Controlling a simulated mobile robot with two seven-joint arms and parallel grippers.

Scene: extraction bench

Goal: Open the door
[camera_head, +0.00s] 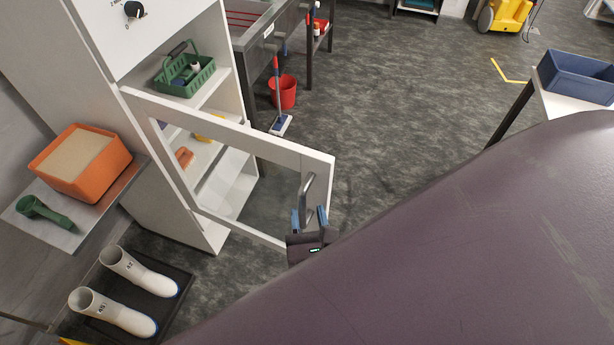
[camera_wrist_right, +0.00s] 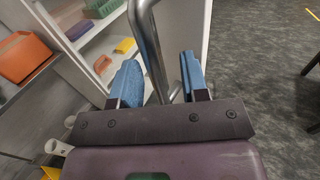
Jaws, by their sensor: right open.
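The white-framed door (camera_head: 235,119) with a clear pane stands ajar, swung out from the white cabinet (camera_head: 215,232). Its metal bar handle (camera_head: 306,190) is near the free edge and also shows in the right wrist view (camera_wrist_right: 147,45). My right gripper (camera_head: 309,218) is at the handle's lower end, with its blue fingers apart. In the right wrist view the handle passes between the two fingers (camera_wrist_right: 160,78), with gaps showing; I cannot tell if either finger touches it. My left gripper is not in view.
Cabinet shelves hold a green caddy (camera_head: 184,76). At left, a wall shelf (camera_head: 60,234) carries an orange bin (camera_head: 82,163) and a green scoop (camera_head: 46,212). White boots (camera_head: 120,312) stand on a dark tray below. Grey floor right of the door is clear. My purple arm covers the lower right.

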